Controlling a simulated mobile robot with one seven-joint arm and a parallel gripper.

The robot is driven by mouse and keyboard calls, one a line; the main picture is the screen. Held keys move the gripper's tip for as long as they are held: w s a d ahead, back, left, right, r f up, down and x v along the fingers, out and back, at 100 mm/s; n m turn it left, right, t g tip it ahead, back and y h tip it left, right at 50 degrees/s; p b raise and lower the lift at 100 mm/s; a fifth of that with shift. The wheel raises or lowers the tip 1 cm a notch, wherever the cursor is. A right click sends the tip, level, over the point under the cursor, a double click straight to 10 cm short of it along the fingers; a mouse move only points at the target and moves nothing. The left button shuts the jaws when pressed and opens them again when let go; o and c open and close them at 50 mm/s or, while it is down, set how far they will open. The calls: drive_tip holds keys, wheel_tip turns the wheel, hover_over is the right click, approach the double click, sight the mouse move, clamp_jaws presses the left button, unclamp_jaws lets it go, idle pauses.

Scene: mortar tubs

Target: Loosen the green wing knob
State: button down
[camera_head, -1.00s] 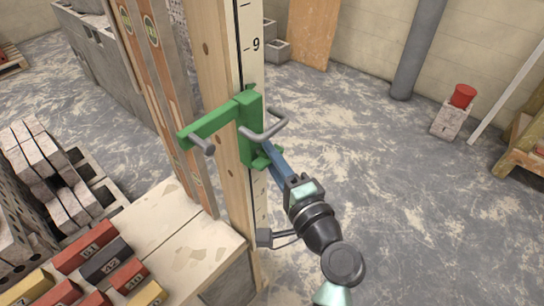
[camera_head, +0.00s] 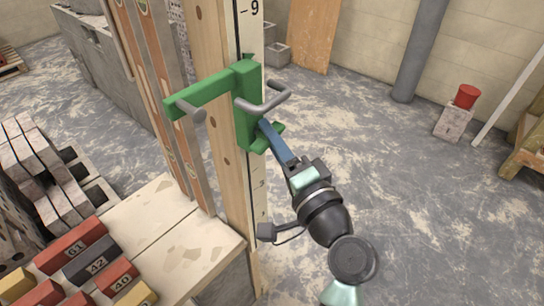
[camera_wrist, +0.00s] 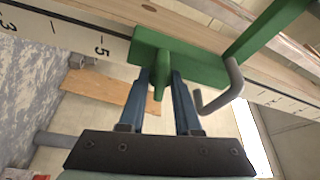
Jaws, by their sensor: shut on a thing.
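The green wing knob (camera_wrist: 158,84) stands between my two blue fingers in the wrist view, under the green bracket (camera_wrist: 190,62). My gripper (camera_wrist: 161,82) is shut on the knob, with a finger on each side. In the head view the green bracket (camera_head: 248,112) sits on an upright wooden post with a marked scale. My gripper (camera_head: 272,138) reaches it from the lower right; the fingers and bracket mostly hide the knob there.
Grey bent hooks (camera_head: 264,102) stick out from the bracket close to my fingers. Two long orange-brown levels (camera_head: 165,85) stand left of the post.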

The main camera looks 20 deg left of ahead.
drive_tip(key=n+y+b, duration=0.1)
drive_tip(key=n+b, duration=0.2)
drive_tip(key=b, duration=0.3)
drive_tip(key=f+n+y+b, duration=0.1)
drive_tip(key=n+b, duration=0.1)
drive_tip(key=b, duration=0.3)
drive_tip(key=shift+n+y+b, duration=0.3)
drive_tip(key=shift+n+b, duration=0.05)
drive_tip(key=shift+n, duration=0.05)
drive_tip(key=n+g+y+b, duration=0.1)
drive_tip(key=n+y+b, duration=0.1)
drive_tip(key=n+b, duration=0.3)
drive_tip(key=shift+b, duration=2.05)
drive_tip(key=n+g+b, duration=0.1)
drive_tip(key=n+b, duration=0.1)
drive_tip(key=b, duration=0.1)
drive_tip(key=n+g+y+b, duration=0.1)
drive_tip(key=n+b, duration=0.2)
drive_tip(key=shift+r+y, duration=0.2)
drive_tip(key=shift+y, duration=0.1)
drive_tip(key=n+b, duration=0.1)
drive_tip(key=n+g, duration=0.1)
drive_tip(key=n+g+b, duration=0.1)
drive_tip(key=shift+r+y+b, duration=0.25)
drive_tip(key=shift+y+b, duration=0.1)
drive_tip(key=shift+y, duration=0.05)
drive_tip(key=shift+r+n, duration=0.1)
drive_tip(key=shift+n, duration=0.4)
drive_tip(key=c, duration=0.6)
unclamp_jaws()
